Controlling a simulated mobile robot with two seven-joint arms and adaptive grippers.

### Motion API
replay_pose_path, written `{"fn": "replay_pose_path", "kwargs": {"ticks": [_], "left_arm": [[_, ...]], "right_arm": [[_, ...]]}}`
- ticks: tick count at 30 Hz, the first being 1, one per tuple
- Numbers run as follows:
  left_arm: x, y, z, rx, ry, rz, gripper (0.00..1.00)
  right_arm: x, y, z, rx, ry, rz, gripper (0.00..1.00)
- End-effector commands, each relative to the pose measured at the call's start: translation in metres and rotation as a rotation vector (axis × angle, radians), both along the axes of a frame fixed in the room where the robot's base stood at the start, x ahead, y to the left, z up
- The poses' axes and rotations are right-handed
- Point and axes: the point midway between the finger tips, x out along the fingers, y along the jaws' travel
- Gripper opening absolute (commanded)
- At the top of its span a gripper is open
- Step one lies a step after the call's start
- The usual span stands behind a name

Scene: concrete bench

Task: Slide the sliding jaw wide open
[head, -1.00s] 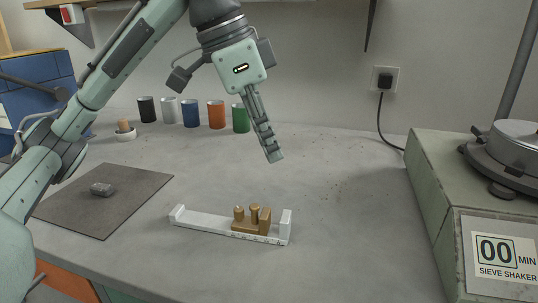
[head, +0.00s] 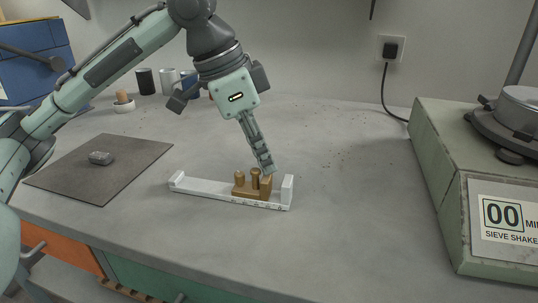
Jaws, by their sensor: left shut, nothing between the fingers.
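A white caliper-like rail (head: 209,188) with raised ends lies on the grey bench, with markings along its front edge. A brown sliding jaw (head: 244,191) with upright pegs sits on the rail near its right end, with a narrow gap to the right end block (head: 287,190). My left gripper (head: 267,168) points down from above. Its fingers are shut and empty, and the tips are at the right side of the jaw's pegs. I cannot tell whether they touch the jaw. My right gripper is not in view.
A dark mat (head: 97,170) with a grey lump (head: 101,158) lies to the left. Several cups stand at the back, partly behind my arm. A green sieve shaker (head: 440,190) stands at the right. The bench between the rail and the shaker is clear.

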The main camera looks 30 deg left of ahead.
Motion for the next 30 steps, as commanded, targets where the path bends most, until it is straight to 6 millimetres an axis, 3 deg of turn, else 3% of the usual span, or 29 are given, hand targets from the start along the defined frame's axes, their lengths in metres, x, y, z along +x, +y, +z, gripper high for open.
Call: {"fn": "replay_pose_path", "kwargs": {"ticks": [6,12,16,30], "left_arm": [[-0.001,0.005,0.001,0.001,0.002,0.003,0.00],[-0.011,0.035,0.001,0.004,0.006,0.008,0.00],[-0.015,0.049,0.000,0.002,0.005,0.005,0.00],[-0.016,0.053,0.000,0.001,0.000,-0.001,0.00]], "right_arm": [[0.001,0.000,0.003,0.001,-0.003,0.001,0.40],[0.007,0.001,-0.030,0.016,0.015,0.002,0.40],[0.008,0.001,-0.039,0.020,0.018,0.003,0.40],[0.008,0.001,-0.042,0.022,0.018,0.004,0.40]]}}
